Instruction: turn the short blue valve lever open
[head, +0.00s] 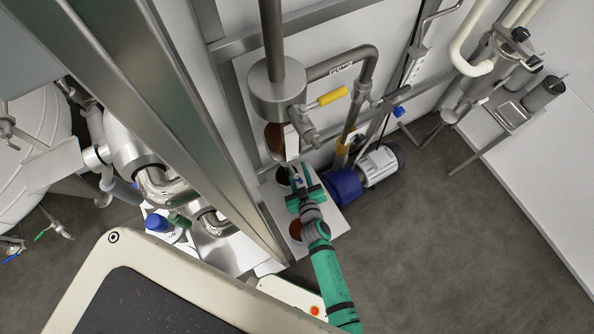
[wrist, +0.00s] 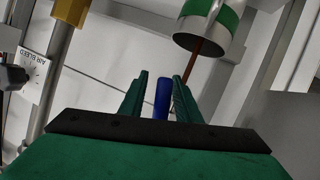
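The short blue valve lever (wrist: 162,98) stands upright in the wrist view between the two green fingers of my gripper (wrist: 160,84). The fingers are apart, with a visible gap to the lever's left. The lever lies closer to the right finger, and I cannot tell whether they touch. In the head view my gripper (head: 298,176) is below the steel pump vessel, with a small blue spot between its fingers. The lever's lower end and its valve body are hidden behind my gripper.
A yellow-handled lever (head: 332,96) and the PUMP pipe (head: 341,68) are above my gripper. A blue and grey motor (head: 380,165) stands to its right.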

